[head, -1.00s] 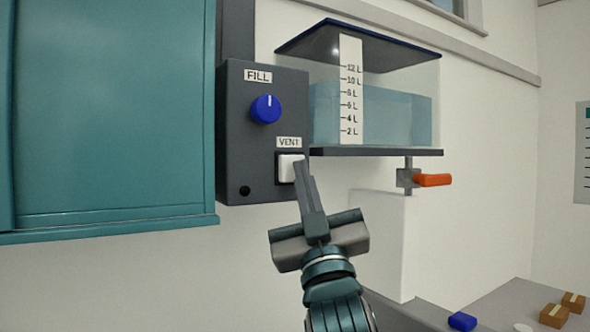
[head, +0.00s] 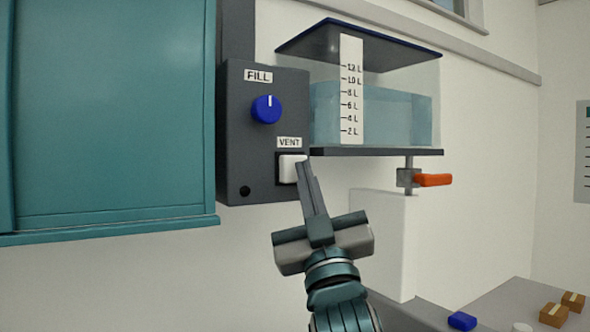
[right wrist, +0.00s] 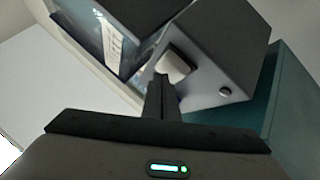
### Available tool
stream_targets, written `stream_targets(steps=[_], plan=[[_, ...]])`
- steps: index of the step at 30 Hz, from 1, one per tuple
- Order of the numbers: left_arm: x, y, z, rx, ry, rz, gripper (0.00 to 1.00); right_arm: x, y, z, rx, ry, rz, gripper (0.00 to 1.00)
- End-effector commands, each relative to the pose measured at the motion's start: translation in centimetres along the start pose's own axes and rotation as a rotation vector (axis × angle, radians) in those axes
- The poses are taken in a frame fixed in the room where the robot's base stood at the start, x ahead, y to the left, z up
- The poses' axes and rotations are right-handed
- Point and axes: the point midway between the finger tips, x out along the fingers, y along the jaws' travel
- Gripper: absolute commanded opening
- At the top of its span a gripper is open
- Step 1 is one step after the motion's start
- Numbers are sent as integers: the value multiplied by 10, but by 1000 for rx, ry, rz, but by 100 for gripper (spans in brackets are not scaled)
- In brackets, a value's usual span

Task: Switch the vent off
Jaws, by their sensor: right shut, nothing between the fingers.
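The vent switch (head: 291,168) is a white rocker in a dark frame, under the VENT label (head: 289,142) on the dark grey control box (head: 240,150). It also shows in the right wrist view (right wrist: 172,66). My right gripper (head: 302,164) is shut and empty. Its fingertips are at the lower right edge of the switch and overlap it slightly in the head view; I cannot tell whether they touch. In the right wrist view the fingers (right wrist: 161,80) point at the switch's lower edge. My left gripper is not in view.
A blue FILL knob (head: 266,109) sits above the switch. A clear water tank (head: 385,115) is at the right, with an orange valve handle (head: 433,180) below it. A teal cabinet (head: 110,110) stands left of the box. Small blocks lie on the bench (head: 490,300) at lower right.

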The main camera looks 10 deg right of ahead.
Motion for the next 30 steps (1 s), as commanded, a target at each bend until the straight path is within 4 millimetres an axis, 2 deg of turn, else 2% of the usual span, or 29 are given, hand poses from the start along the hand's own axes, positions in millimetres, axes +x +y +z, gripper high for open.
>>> stream_targets(steps=[21,30], plan=[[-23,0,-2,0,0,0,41,-36,27,-28,0,0,0,0],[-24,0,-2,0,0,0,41,-42,30,-30,0,0,0,0]])
